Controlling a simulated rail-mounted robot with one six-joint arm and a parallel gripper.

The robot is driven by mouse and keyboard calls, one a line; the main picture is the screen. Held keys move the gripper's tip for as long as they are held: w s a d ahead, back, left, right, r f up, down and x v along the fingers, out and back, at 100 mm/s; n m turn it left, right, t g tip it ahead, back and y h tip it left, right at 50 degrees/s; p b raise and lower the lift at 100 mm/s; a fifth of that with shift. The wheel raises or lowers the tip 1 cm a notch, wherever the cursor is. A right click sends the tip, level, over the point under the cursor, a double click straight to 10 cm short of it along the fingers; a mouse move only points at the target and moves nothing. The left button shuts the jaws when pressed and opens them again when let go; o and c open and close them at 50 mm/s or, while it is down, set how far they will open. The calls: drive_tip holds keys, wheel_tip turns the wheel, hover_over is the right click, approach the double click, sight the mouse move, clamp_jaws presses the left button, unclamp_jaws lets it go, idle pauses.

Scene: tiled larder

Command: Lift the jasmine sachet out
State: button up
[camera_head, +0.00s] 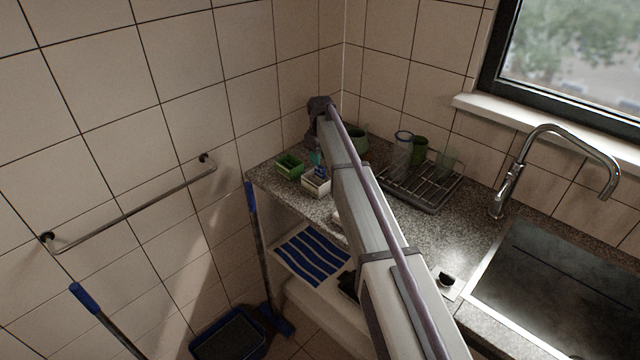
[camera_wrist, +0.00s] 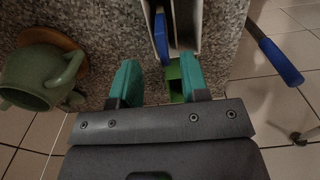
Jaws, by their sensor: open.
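A white box with upright dividers (camera_wrist: 201,22) stands on the counter; it also shows in the head view (camera_head: 314,188). A thin blue packet (camera_wrist: 161,40) stands on edge in its left slot in the wrist view, and blue shows there in the head view (camera_head: 320,171). No label can be read, so I cannot tell if it is the jasmine sachet. My gripper (camera_wrist: 157,78) is open and empty, its teal fingers apart, just short of the box in the wrist view. In the head view my arm hides part of this area.
A green box (camera_head: 288,168) stands left of the white box. A drying rack (camera_head: 428,196) with glasses stands right of my arm. Tiled walls close in the corner.

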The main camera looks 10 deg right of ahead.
sight(320, 168)
wheel_tip(320, 168, down, 5)
drive_tip(key=b, duration=0.3)
drive_tip(key=shift+s+a+b, duration=0.1)
drive_tip(key=shift+a+b, duration=0.05)
drive_tip(key=shift+b, duration=0.25)
drive_tip(key=shift+r, duration=0.3)
clamp_jaws()
